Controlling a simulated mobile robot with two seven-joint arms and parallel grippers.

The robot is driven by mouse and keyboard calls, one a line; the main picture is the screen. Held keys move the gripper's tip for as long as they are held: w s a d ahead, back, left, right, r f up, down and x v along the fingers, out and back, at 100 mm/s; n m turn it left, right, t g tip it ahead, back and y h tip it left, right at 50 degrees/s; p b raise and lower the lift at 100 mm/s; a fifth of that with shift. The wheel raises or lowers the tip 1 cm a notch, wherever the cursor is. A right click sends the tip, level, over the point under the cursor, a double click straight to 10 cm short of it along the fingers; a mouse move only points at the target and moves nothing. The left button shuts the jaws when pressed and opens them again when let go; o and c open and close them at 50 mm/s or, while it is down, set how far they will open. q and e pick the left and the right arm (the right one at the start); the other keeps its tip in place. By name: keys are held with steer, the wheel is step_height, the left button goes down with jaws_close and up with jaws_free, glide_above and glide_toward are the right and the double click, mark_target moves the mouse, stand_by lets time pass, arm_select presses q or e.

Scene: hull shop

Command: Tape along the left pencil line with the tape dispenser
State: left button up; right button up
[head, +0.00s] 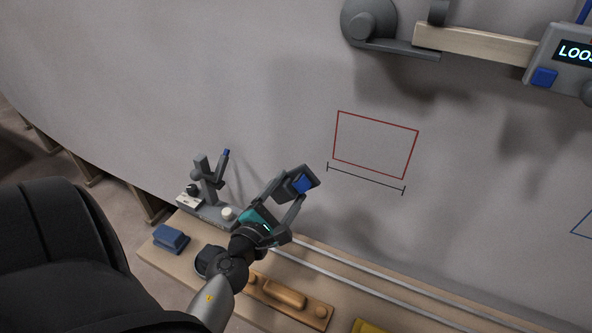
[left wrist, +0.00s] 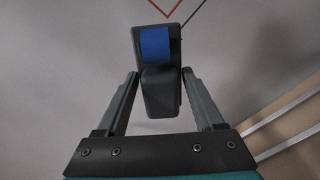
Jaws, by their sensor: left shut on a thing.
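My left gripper (head: 290,196) is shut on the tape dispenser (head: 310,178), a dark grey body with a blue roll. In the left wrist view the tape dispenser (left wrist: 158,85) sits between the two fingers of the left gripper (left wrist: 160,88), its blue end pointing away from me. A dark pencil line (head: 366,179) with end ticks runs under a red outlined box on the grey hull. The dispenser is left of the line's left end; whether it touches the hull cannot be told. My right gripper is not in view.
The red outline (head: 376,145) is on the hull (head: 260,80). A bench (head: 345,289) below holds a grey stand (head: 207,190), a blue block (head: 171,239) and a wooden-handled tool (head: 284,292). A display box (head: 567,60) on a wooden bar (head: 475,43) is at top right.

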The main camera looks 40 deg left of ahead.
arm_select(q)
steer(key=shift+w+a+r, duration=0.15)
steer(key=shift+w, duration=0.35)
steer(key=p+x, duration=0.1)
steer(key=x, duration=0.1)
steer(key=shift+w, duration=0.3)
steer(key=shift+x, duration=1)
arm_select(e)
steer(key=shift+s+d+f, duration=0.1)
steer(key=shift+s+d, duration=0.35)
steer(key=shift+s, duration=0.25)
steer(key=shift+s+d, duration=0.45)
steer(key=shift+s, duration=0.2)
arm_select(q)
steer(key=o, duration=0.6)
steer(key=c, duration=0.7)
